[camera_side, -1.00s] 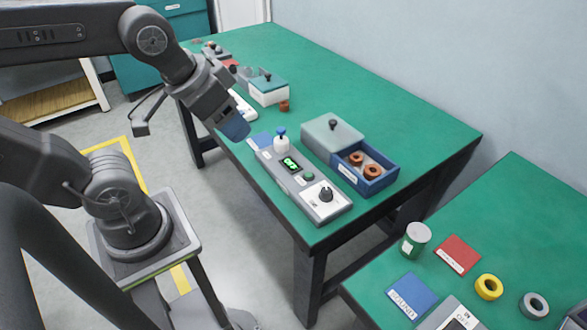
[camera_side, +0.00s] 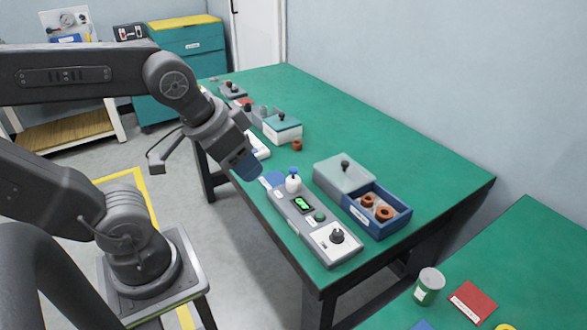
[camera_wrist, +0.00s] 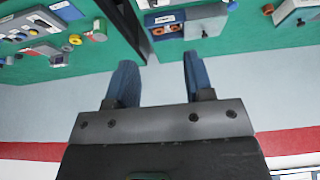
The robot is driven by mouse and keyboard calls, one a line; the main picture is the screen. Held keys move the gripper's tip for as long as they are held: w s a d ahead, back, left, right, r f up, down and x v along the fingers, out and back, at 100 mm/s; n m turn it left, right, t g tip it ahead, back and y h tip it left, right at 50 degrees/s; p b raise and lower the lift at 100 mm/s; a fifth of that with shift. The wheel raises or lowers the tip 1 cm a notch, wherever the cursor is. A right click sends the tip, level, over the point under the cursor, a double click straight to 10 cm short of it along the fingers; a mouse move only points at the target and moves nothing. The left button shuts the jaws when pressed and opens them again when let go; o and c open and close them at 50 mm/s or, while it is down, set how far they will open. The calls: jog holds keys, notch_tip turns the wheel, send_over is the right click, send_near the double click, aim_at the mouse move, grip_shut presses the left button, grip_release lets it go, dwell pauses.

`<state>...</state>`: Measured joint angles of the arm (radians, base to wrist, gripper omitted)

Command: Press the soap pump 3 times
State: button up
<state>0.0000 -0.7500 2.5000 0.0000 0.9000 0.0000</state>
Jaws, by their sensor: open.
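The soap pump (camera_side: 293,184) is a small white bottle with a blue top. I cannot make out the pump for sure in the wrist view.
The grey console (camera_side: 316,228) carries a green display, a green button and a dark knob. Right of it is a blue box (camera_side: 384,226) with orange rings and a grey lid.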

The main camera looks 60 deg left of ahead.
grip_shut()
dwell(1.4)
